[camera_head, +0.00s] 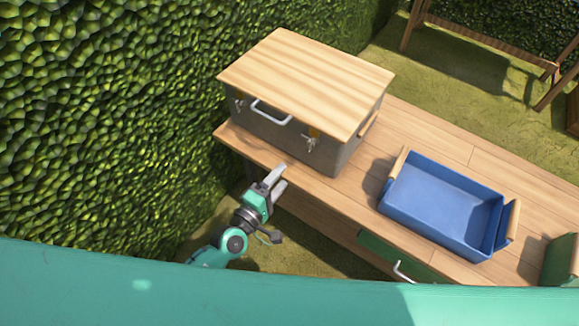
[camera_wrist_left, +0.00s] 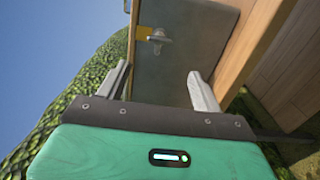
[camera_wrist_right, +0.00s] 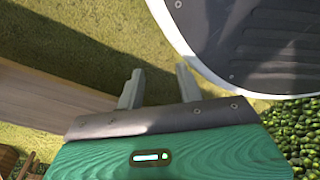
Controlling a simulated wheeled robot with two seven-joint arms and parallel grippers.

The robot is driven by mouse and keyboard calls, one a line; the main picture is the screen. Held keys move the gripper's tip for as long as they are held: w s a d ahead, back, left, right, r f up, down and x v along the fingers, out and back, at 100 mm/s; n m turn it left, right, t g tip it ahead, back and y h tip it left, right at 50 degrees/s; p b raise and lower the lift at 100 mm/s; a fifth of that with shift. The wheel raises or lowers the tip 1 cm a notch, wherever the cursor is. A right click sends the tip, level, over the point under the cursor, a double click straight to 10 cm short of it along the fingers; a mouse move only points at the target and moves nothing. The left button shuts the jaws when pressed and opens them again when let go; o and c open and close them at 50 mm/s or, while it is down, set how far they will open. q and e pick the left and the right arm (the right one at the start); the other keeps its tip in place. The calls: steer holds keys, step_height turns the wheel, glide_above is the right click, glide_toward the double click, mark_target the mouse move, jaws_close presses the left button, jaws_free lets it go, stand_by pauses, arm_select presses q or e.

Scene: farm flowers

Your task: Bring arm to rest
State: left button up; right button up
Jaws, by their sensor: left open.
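My left gripper (camera_head: 279,177) is in the head view, in front of the wooden table's near edge and below the metal box. It is open, with nothing between its fingers. In the left wrist view, the open left fingers (camera_wrist_left: 158,72) point toward the box's grey side and a latch (camera_wrist_left: 157,39). My right gripper is not in the head view. In the right wrist view its fingers (camera_wrist_right: 160,75) are apart and empty, above grassy ground beside a wooden surface and a round dark base with a white rim.
The metal box (camera_head: 343,160) with a wooden lid (camera_head: 305,80) stands on the table's left end. A blue crate (camera_head: 435,205) with wooden handles sits on the table (camera_head: 345,200). A green drawer front (camera_head: 385,258) is below. A hedge (camera_head: 110,120) rises at the left.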

arm_select(q)
steer(key=shift+v, duration=0.8)
